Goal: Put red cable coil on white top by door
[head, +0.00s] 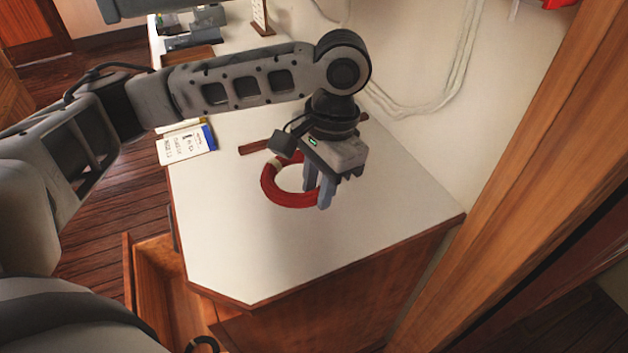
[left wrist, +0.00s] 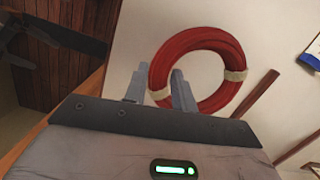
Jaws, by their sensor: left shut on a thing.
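The red cable coil (head: 284,199) is a ring with pale bands, over the white top (head: 237,260) beside the wooden door frame. My left gripper (head: 318,196) is shut on the near right part of the coil. In the left wrist view the coil (left wrist: 236,62) shows between and beyond the fingers (left wrist: 160,90), with the white top (left wrist: 175,22) behind it. I cannot tell whether the coil touches the top or hangs just above it. My right gripper is not in view.
A booklet with a blue edge (head: 186,146) lies at the top's left edge. A dark wooden strip (head: 254,147) lies behind the coil. A wooden post (head: 528,170) stands at the right. An open drawer (head: 160,285) juts out at the lower left. The front of the top is clear.

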